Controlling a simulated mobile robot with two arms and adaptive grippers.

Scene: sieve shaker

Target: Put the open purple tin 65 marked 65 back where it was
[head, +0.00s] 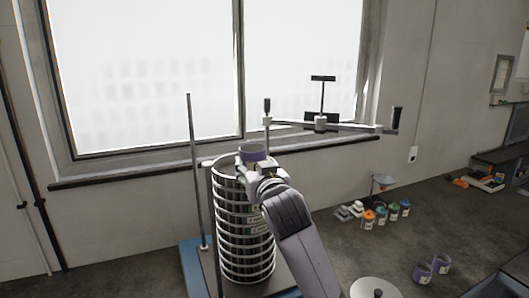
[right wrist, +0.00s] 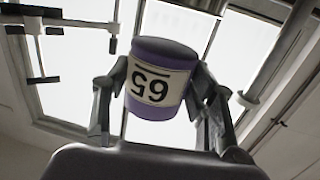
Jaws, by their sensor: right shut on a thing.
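The purple tin 65 (right wrist: 160,80) fills the middle of the right wrist view, its label reading 65 upside down there. My right gripper (right wrist: 158,88) is shut on it, one finger on each side. In the head view the tin (head: 253,152) is held over the top of the tall sieve stack (head: 246,230), near its rim. My right gripper (head: 258,172) partly hides the stack's top. I cannot tell whether the tin touches the stack. My left gripper is not in view.
Two purple tins (head: 422,272) stand on the worktop at the lower right. Several small coloured jars (head: 381,218) stand farther back. A thin upright rod (head: 195,170) and a clamp arm (head: 330,126) are close to the stack. A round lid (head: 375,288) is at the bottom edge.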

